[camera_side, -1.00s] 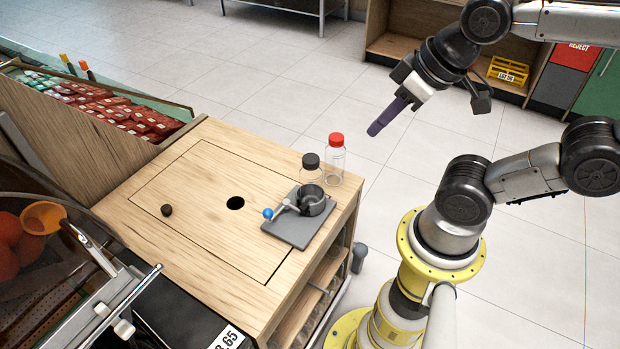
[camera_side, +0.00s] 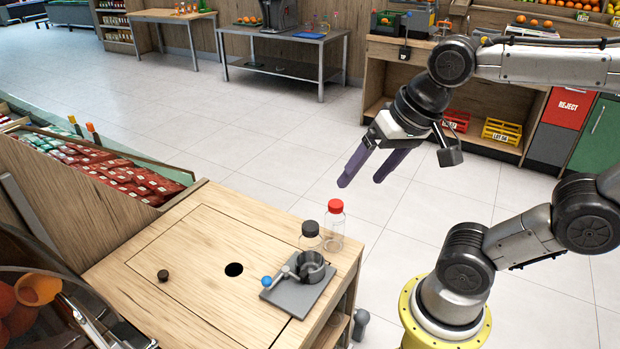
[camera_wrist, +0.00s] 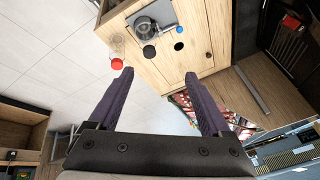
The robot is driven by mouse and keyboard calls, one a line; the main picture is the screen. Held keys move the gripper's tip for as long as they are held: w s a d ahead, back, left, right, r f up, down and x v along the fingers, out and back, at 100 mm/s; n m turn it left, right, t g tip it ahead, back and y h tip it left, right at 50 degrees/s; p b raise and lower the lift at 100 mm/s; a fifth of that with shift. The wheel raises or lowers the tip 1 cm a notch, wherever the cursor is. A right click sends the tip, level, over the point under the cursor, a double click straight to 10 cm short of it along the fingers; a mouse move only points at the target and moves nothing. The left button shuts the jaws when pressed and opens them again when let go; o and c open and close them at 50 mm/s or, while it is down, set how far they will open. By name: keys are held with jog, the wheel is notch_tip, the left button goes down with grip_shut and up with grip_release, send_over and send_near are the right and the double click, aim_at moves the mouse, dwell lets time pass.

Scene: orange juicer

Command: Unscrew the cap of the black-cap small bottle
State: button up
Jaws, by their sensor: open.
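The black-cap small bottle (camera_side: 311,242) stands upright and clear on the wooden counter, behind a metal cup. Its black cap (camera_side: 310,229) is on it; the cap also shows from above in the wrist view (camera_wrist: 149,51). A taller clear bottle with a red cap (camera_side: 335,207) stands just behind it to the right. My gripper (camera_side: 360,181) is open and empty, with two purple fingers, in the air above and to the right of the bottles. In the wrist view the fingers (camera_wrist: 158,82) are spread wide, with the black cap beyond them.
A grey plate (camera_side: 297,296) carries a metal cup (camera_side: 311,267) and a blue-knobbed handle (camera_side: 267,281), close in front of the bottles. A hole (camera_side: 233,270) and a small dark round piece (camera_side: 163,275) are on the left counter. Red packs (camera_side: 90,167) fill a bin at far left.

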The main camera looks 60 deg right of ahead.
jog(key=w+d+m+g, duration=0.2)
jog(key=w+m+g, duration=0.1)
jog(key=w+m, duration=0.45)
jog(key=m+g, duration=0.2)
send_over(311, 225)
notch_tip(311, 225, down, 7)
notch_tip(311, 225, down, 14)
grip_shut()
jog(key=n, duration=0.5)
jog(key=shift+n, duration=0.25)
dwell(0.4)
